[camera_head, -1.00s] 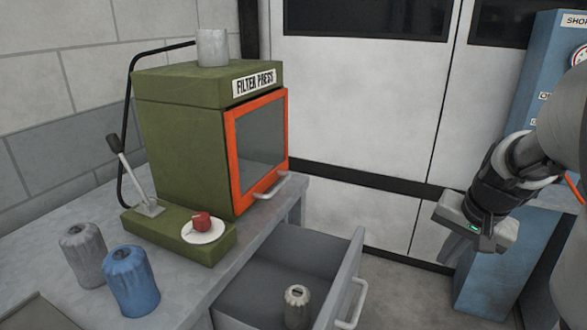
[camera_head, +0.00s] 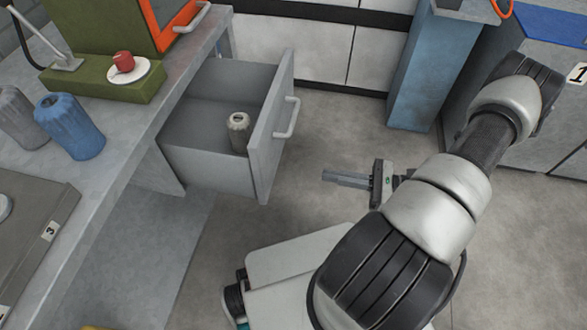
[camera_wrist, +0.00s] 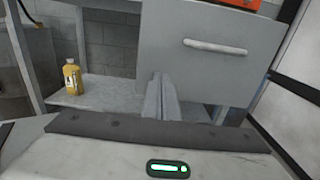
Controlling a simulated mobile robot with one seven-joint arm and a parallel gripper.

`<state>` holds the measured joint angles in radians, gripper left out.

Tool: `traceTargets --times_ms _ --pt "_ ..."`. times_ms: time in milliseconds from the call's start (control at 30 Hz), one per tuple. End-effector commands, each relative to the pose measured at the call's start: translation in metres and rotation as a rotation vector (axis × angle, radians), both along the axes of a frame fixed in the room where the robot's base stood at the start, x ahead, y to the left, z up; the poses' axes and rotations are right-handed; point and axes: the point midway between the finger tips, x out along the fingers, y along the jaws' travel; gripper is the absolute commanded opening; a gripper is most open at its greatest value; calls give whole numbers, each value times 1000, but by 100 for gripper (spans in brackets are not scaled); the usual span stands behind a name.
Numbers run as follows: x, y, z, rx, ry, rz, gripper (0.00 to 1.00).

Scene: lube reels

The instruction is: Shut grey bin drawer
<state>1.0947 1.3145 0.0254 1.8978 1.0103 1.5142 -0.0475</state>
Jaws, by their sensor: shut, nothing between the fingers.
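The grey bin drawer (camera_head: 210,158) is pulled out from under the bench and stands open. The drawer front (camera_head: 270,140) carries a light bar handle (camera_head: 288,118). My gripper (camera_head: 324,175) is shut and empty, to the right of the drawer front and apart from it in the head view. In the wrist view the closed fingers (camera_wrist: 158,80) point toward the drawer front (camera_wrist: 205,70), with the handle (camera_wrist: 215,47) above and to the right of them.
The grey bench (camera_head: 130,130) holds the green filter press (camera_head: 90,85), a blue canister (camera_head: 70,127) and a grey canister (camera_head: 18,118). A yellow bottle (camera_wrist: 73,77) stands on a lower shelf in the wrist view. A blue cabinet (camera_head: 420,75) stands behind. Floor right of the drawer is clear.

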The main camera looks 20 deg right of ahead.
Motion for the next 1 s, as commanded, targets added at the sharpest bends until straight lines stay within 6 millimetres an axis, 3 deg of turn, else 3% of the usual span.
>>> traceTargets --times_ms 167,600,800,1000 --pt "10 18 0 4 1 2 0" --pt "55 96 -1 0 1 4 0" --pt "66 115 -1 0 1 3 0" --pt "69 120 0 -1 2 2 0"
